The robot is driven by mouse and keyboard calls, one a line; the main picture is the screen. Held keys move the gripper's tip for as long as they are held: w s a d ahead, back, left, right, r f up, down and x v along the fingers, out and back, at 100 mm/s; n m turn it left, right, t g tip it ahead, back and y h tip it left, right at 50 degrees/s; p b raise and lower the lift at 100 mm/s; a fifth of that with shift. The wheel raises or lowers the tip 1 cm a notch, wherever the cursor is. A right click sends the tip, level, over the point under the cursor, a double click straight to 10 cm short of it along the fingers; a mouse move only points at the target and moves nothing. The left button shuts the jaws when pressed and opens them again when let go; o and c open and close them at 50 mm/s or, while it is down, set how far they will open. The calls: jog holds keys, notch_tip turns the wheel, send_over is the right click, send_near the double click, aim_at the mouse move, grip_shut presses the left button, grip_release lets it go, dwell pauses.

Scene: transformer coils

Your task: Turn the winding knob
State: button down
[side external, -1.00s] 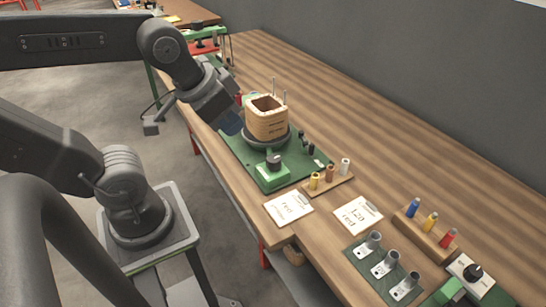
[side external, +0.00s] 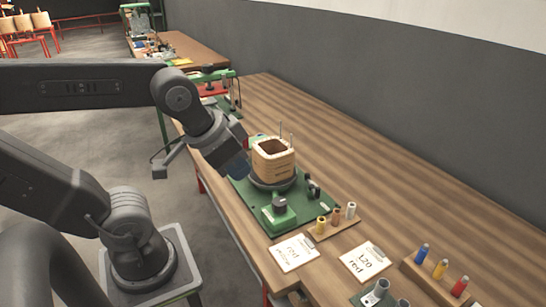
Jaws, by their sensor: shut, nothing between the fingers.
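A dark knob (side external: 280,202) stands on a green block at the front of the green winding base (side external: 256,208). I cannot tell for sure that it is the winding knob. A tan, square coil former (side external: 273,160) sits on a round dark turntable (side external: 270,185) on the base, with two thin pins rising behind it. My gripper (side external: 240,168) is just left of the former, pointing down and right. It is shut and empty. Its fingertips are dark and partly merge with the former's edge, so I cannot tell whether they touch anything.
A wooden rack (side external: 336,228) with several small spools stands right of the base. Two white cards (side external: 294,253) lie in front. Another rack (side external: 440,281) holds blue, yellow and red pieces. The bench (side external: 370,205) is clear behind these.

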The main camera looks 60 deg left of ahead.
aim_at(280, 201)
jog(key=c, duration=1.6)
grip_release()
jog(key=shift+w+a, duration=0.1)
jog(key=shift+w, duration=0.1)
jog(key=shift+c, duration=0.2)
jog(key=o, duration=0.6)
jog(key=w+a+n+g, duration=0.1)
jog(key=w+n, duration=0.1)
jog(key=n, duration=0.1)
jog(key=w+a+f+n+g, duration=0.1)
jog(key=w+n, duration=0.1)
jog(key=w+a+f+n, duration=0.1)
jog(key=w+n, duration=0.2)
jog(key=shift+w+a+n+g, duration=0.1)
jog(key=shift+a+n+g, duration=0.2)
jog(key=shift+g, duration=0.1)
jog(key=o, duration=0.4)
jog(key=w+a+f+n+g, duration=0.1)
jog(key=w+a+f+n, duration=0.1)
jog(key=n, duration=0.1)
jog(key=w+a+f+n+g, duration=0.1)
jog(key=w+f+n, duration=0.1)
jog(key=n, duration=0.1)
jog(key=w+a+f+n, duration=0.2)
jog(key=n, duration=0.1)
jog(key=shift+w+a+f+g, duration=0.3)
jog(key=shift+w+g, duration=0.1)
jog(key=shift+o, duration=0.2)
notch_tip(280, 201, down, 14)
jog(key=shift+r, duration=0.1)
